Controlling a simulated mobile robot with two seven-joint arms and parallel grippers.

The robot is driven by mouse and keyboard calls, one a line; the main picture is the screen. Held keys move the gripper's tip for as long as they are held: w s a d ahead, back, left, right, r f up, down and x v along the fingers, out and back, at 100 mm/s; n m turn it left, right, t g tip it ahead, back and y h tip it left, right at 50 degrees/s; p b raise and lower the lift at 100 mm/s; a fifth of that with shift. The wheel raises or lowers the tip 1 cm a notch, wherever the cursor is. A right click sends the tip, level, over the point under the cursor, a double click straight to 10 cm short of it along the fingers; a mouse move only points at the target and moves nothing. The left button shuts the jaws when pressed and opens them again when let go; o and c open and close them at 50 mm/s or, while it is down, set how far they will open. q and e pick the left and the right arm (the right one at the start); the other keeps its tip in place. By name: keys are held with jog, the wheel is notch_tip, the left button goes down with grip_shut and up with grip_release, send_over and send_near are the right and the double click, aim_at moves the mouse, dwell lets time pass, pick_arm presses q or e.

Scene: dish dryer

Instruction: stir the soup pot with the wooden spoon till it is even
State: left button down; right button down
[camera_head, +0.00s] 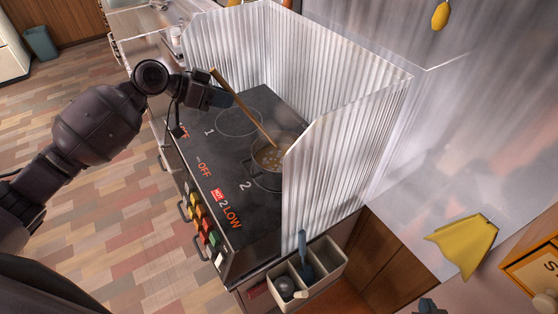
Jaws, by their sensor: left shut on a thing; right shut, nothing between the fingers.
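The soup pot (262,178) stands on the cooktop's burner marked 2. My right gripper (428,306) only just shows at the bottom edge, shut and empty, away from the pot.
A corrugated metal screen (345,140) walls the cooktop (212,160) at the back and sides; the front is open. Colored buttons (203,225) line the front. A divided utensil caddy (325,283) stands beside the stove. A yellow cloth (465,245) lies at right.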

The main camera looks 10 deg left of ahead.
pick_arm(q)
notch_tip(320, 180, up, 8)
jog(key=p, duration=0.5)
jog(key=shift+p, duration=0.4)
